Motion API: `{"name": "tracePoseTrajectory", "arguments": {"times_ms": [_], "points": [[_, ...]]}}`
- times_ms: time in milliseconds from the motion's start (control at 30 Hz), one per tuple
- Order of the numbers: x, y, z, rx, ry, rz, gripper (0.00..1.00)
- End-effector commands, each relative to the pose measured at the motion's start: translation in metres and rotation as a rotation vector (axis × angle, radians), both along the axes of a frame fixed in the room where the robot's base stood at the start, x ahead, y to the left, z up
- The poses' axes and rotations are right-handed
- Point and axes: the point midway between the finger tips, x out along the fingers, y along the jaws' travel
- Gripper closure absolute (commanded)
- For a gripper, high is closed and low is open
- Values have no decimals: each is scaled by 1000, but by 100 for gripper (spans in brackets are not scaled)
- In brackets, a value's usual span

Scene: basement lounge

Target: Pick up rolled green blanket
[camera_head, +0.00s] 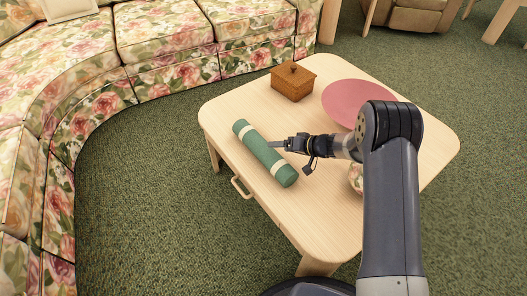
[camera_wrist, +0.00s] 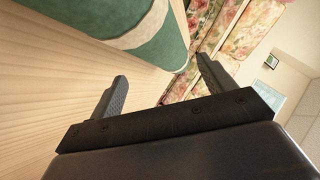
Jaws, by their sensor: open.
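The rolled green blanket (camera_head: 262,152) lies on the light wooden coffee table (camera_head: 229,110), near its left edge. It is a green cylinder with pale bands near its ends. My gripper (camera_head: 281,143) is in front of the blanket's middle in the head view, coming from the right. In the wrist view the green blanket (camera_wrist: 174,48) fills the upper left, beyond the fingers. The two fingers of my gripper (camera_wrist: 163,83) are spread apart with nothing between them. I cannot tell whether a finger touches the blanket.
A brown wooden box (camera_head: 292,85) and a round pink plate or tray (camera_head: 350,98) stand on the table. A floral object (camera_head: 355,178) is partly hidden behind my arm. A floral sofa (camera_head: 150,55) curves around the left and back. Green carpet lies between.

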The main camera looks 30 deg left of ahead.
Motion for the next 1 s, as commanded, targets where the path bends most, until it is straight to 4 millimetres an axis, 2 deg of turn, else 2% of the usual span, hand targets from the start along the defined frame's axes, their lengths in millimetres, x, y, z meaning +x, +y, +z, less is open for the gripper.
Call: {"name": "tracePoseTrajectory", "arguments": {"times_ms": [167, 467, 700, 1000], "points": [[-1, 11, -8, -1, 0, 0, 22], [-3, 46, -31, 0, -2, 1, 22], [-2, 48, -32, 0, -1, -1, 22], [-2, 48, -31, 0, -1, -1, 46]]}}
